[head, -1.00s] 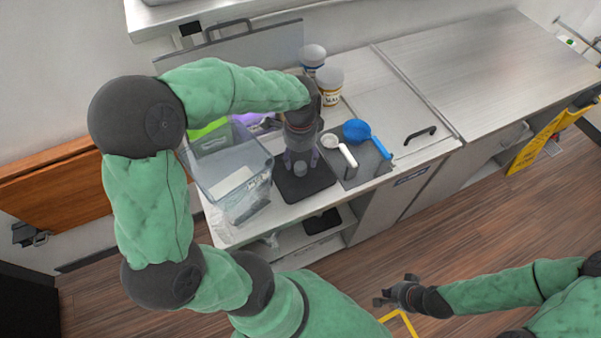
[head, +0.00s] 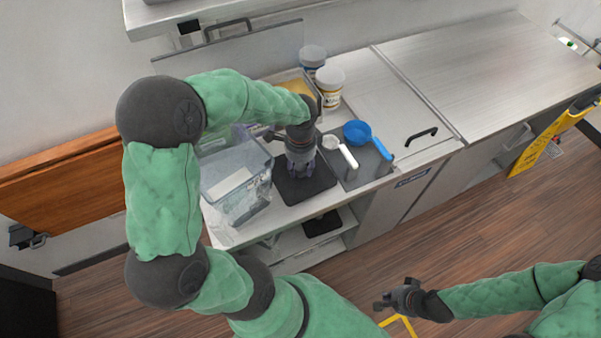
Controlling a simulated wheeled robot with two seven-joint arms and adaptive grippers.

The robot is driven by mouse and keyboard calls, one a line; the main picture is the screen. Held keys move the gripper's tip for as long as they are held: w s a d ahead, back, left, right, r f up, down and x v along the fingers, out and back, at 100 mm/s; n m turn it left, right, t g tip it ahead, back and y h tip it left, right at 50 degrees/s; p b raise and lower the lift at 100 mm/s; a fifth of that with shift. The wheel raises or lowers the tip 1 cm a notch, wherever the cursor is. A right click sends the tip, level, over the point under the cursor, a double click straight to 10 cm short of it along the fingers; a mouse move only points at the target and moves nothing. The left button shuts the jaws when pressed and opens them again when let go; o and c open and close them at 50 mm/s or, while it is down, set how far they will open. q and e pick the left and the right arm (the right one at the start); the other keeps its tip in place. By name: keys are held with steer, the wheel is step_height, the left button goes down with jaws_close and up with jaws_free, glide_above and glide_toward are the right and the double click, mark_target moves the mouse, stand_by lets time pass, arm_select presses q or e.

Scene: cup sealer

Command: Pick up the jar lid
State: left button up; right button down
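My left gripper (head: 300,172) points down over the dark square mat (head: 312,188) on the counter. Its fingers are low, close to the mat. The gripper body hides what is between the fingers, so I cannot tell whether they are shut. No loose jar lid shows clearly. Two jars stand at the back: a white one with a pale lid (head: 329,77) and one with a blue label and a grey lid (head: 312,53). Both lids appear seated on their jars. My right gripper (head: 380,303) is far off at the lower right, above the floor, and appears open and empty.
A clear bin (head: 236,180) stands left of the mat. A white-handled scoop (head: 347,155) and a blue scoop (head: 357,131) lie to the right. A tan-yellow item (head: 299,90) sits behind my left gripper. The steel counter (head: 480,60) at the right is clear.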

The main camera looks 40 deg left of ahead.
arm_select(q)
steer(key=c, duration=0.5)
steer(key=shift+r, duration=0.1)
jaws_close()
